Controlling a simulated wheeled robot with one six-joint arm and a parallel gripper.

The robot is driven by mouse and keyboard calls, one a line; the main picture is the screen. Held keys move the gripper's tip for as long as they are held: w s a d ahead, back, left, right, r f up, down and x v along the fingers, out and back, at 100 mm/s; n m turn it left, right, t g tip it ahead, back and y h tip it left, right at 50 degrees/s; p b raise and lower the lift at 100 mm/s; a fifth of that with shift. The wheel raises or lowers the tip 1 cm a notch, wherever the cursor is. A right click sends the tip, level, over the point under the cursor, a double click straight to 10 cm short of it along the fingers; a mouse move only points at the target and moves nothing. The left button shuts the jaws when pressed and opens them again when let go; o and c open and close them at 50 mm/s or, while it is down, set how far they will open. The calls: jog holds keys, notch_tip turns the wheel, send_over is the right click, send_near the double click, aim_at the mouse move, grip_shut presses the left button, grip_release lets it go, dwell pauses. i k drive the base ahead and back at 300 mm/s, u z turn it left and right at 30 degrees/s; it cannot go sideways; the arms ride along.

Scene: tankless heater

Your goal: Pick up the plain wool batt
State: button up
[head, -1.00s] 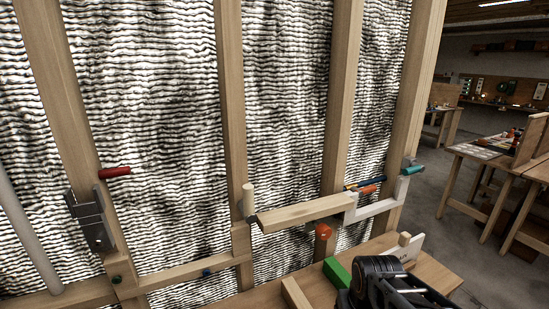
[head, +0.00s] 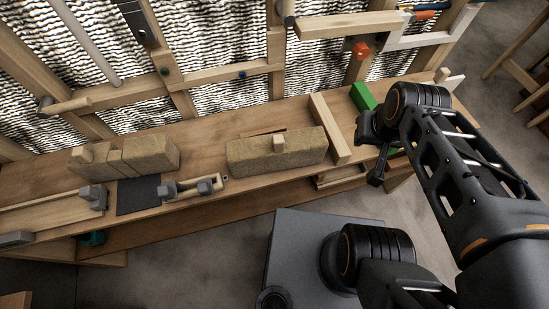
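Two tan wool batts lie on the wooden bench in the head view. The right batt (head: 300,146) is one unbroken block with a small wooden peg on its top and looks like the plain one. The left batt (head: 152,152) has lines across it that divide it into sections, and a small wooden piece at its left end. My gripper (head: 376,172) is at the end of my black arm, to the right of the right batt and apart from it. Its fingers are small and dark, and I cannot tell how far apart they are.
A wooden bar (head: 328,128) lies between the right batt and my gripper. A green block (head: 362,96) sits behind. Grey clamps (head: 94,196) and a dark plate (head: 138,196) line the bench's front left. A stud wall rises behind the bench.

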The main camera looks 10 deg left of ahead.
aim_at(250, 156)
jog(key=k, duration=0.55)
jog(key=u, duration=0.75)
jog(key=i, duration=0.5)
jog(key=z, duration=2.25)
jog(key=k, duration=1.2)
jog(key=u, duration=1.5)
jog(key=i, duration=0.5)
jog(key=z, duration=0.05)
